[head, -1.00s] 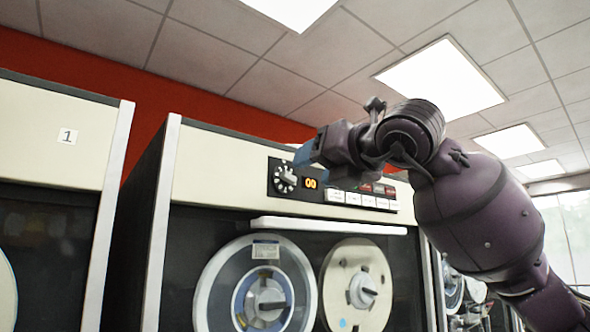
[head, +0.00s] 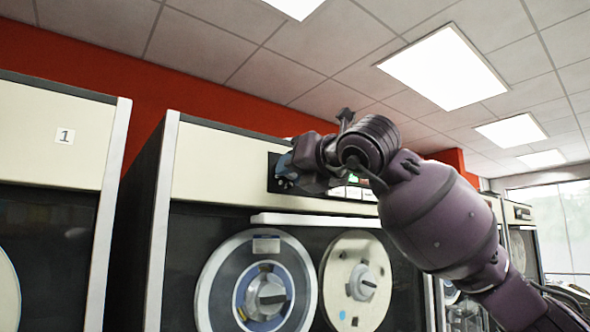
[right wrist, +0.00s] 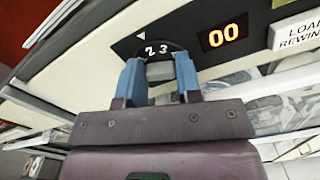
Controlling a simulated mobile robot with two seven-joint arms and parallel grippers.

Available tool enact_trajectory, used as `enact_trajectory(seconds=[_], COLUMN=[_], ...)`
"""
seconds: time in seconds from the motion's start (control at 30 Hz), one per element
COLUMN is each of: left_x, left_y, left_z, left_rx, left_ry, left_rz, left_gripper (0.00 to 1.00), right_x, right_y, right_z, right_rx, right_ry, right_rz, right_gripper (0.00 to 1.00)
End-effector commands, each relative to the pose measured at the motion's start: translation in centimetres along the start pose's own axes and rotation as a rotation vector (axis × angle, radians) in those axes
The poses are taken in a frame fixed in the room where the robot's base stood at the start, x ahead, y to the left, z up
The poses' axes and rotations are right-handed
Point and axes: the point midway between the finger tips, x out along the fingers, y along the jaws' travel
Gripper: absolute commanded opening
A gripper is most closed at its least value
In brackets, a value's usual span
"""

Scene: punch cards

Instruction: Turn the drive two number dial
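The drive two number dial is a round black dial with white numerals and a light grey knob (right wrist: 160,70). In the right wrist view the numerals 2 and 3 show at its top, near a white pointer mark on the panel. My right gripper (right wrist: 160,84) has one blue finger on each side of the knob; whether they press on it I cannot tell. In the head view my right gripper (head: 284,172) is at the left end of the control panel and hides the dial. My left gripper is not in view.
An orange 00 display (right wrist: 223,36) and labelled buttons (right wrist: 297,30) sit right of the dial. A white ledge (head: 315,222) runs below the panel, above two tape reels (head: 258,290). A cabinet marked 1 (head: 65,136) stands to the left.

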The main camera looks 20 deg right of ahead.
Motion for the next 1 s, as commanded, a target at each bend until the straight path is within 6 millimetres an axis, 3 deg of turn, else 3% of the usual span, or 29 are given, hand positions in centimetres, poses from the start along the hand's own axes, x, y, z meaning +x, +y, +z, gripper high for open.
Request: enact_trajectory(seconds=[0.03,0.17,0.57,1.0], left_x=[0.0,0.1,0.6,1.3], left_y=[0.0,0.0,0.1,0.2], left_z=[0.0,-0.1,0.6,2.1], left_rx=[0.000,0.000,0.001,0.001], left_ry=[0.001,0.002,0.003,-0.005], left_rz=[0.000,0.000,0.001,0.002], left_gripper=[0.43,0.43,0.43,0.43], right_x=[0.0,0.0,0.0,0.0], right_y=[0.0,0.0,0.0,0.2], right_z=[0.0,0.0,-0.1,-0.1], right_rx=[0.000,0.000,-0.099,-0.423], right_ry=[0.000,0.000,0.000,0.000], right_rz=[0.000,0.000,0.000,0.000], right_gripper=[0.24,0.07,0.07,0.07])
